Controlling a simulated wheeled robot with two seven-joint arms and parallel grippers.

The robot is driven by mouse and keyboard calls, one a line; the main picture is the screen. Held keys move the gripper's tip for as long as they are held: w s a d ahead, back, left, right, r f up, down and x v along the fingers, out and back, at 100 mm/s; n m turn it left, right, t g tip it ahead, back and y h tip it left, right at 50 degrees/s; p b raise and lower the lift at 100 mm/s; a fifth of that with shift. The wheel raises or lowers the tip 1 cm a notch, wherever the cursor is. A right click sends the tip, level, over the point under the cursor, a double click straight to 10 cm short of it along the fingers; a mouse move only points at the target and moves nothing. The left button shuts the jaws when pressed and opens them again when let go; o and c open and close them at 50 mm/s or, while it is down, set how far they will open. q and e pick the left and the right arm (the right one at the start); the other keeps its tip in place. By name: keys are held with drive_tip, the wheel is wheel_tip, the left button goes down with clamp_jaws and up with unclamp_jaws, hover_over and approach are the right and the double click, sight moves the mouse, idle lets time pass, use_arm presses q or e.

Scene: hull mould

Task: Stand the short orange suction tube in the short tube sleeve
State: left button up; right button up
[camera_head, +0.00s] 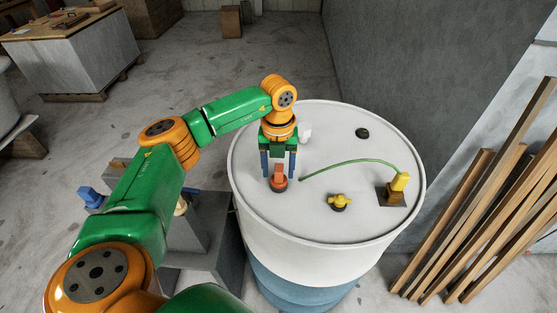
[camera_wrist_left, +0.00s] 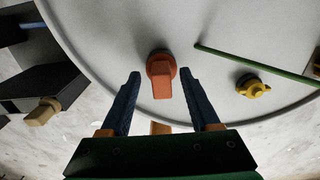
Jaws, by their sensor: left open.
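An orange piece (camera_head: 278,172) stands on a dark round base (camera_head: 278,186) near the front left of the white drum top. It also shows in the left wrist view (camera_wrist_left: 161,78) as a rounded head with a flat tab. I cannot tell whether it is the short suction tube or a tap. My left gripper (camera_head: 278,176) points down over it, open, one blue finger on each side. In the left wrist view both fingers (camera_wrist_left: 160,78) stand apart from the orange piece. I cannot make out the short tube sleeve for certain. My right gripper is not in view.
The drum top (camera_head: 305,220) also carries a yellow tap (camera_head: 339,201), a green hose (camera_head: 345,163) running to a yellow fitting (camera_head: 400,181), and a dark cap (camera_head: 362,133). A grey stand (camera_head: 195,232) is left of the drum. Wooden planks (camera_head: 480,215) lean at the right.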

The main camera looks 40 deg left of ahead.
use_arm(q)
drive_tip(key=shift+d, duration=0.1)
clamp_jaws()
wheel_tip(320, 180, up, 11)
drive_tip(key=p, duration=0.9)
